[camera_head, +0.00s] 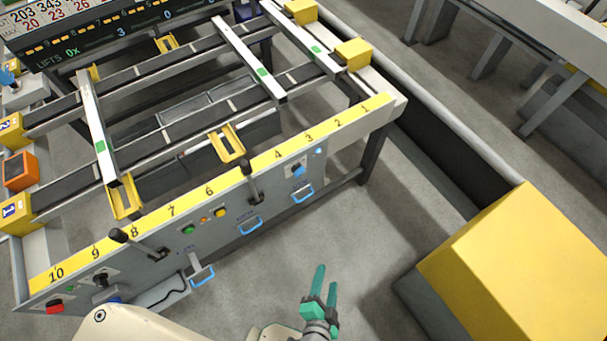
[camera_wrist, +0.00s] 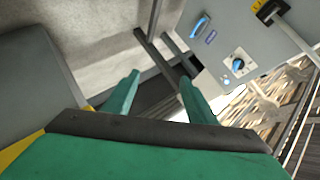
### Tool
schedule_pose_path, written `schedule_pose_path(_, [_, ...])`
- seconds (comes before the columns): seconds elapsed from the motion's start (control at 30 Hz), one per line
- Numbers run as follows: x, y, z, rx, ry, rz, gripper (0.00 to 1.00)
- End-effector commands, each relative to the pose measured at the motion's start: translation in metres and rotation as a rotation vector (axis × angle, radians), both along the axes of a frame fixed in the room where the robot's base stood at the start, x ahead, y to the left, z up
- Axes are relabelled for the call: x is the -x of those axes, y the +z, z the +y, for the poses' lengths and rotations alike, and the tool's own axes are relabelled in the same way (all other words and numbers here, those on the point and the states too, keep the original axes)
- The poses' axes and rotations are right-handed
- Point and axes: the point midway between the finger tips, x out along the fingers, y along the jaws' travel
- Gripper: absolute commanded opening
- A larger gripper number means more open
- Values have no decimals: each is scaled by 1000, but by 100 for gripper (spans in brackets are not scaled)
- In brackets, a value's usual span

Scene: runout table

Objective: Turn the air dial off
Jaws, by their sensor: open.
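A blue dial (camera_head: 298,170) on a pale plate sits on the grey front panel, below the 4 and 3 marks of the yellow scale; its label is too small to read. It also shows in the wrist view as a blue dial (camera_wrist: 238,64) at the right. My gripper (camera_head: 326,280) has teal fingers and is open and empty, low in front of the panel and apart from it. In the wrist view my gripper (camera_wrist: 159,80) has its fingers spread, with the dial to the right of them.
Blue handles (camera_head: 302,194) and black levers (camera_head: 250,183) stick out of the panel. A red button (camera_head: 54,306) and a black knob (camera_head: 101,279) are at its left end. A large yellow block (camera_head: 535,265) stands at the right. Open floor (camera_head: 370,235) lies before the panel.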

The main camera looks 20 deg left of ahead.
Motion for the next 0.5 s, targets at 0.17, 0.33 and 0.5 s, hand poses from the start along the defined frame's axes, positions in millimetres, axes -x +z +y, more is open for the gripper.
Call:
schedule_pose_path(0.17, [-49, -49, 23, -391, -71, 115, 52])
schedule_pose_path(0.33, [-101, -63, 50, -778, -99, 219, 52])
schedule_pose_path(0.5, [-158, -41, 74, -1154, -64, 307, 52])
